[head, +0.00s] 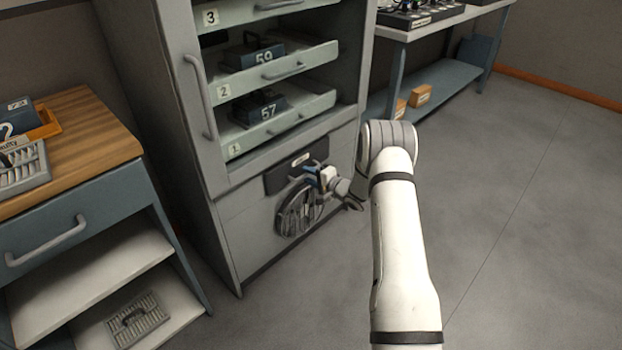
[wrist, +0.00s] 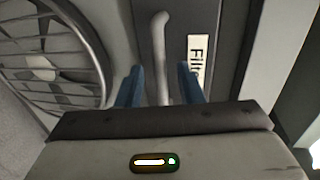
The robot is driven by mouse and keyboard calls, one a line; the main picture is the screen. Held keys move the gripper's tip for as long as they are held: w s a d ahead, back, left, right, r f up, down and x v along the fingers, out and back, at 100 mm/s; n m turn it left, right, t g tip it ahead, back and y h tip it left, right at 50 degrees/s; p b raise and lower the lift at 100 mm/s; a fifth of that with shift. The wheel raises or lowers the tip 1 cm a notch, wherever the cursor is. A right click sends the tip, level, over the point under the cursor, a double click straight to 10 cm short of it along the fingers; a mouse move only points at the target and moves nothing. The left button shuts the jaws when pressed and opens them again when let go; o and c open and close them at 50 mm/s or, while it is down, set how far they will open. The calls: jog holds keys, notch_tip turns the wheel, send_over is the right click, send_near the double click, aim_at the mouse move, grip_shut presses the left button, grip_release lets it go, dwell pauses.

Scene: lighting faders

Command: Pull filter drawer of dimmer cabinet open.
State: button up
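The dimmer cabinet (head: 235,215) stands in the middle of the head view. Its filter drawer (head: 279,180) is a dark panel low on the front, above a round fan grille, and looks flush with the front. In the wrist view a grey bar handle (wrist: 160,50) stands out beside a white label (wrist: 197,55) reading "Filt". My gripper (head: 312,171) is at the drawer front. In the wrist view its blue fingers (wrist: 160,86) are apart, one on each side of the handle, with gaps between. My gripper hides part of the drawer in the head view.
Above are shelf trays (head: 285,72) with dimmer modules and a tall door handle (head: 201,97). The fan grille (head: 297,210) is just below the drawer. A wood-topped bench (head: 85,150) stands left, a blue-grey table (head: 440,85) behind right. The floor at right is clear.

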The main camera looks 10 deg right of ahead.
jog(key=shift+w+a, duration=0.2)
jog(key=shift+w, duration=0.1)
jog(key=shift+c, duration=0.4)
grip_shut()
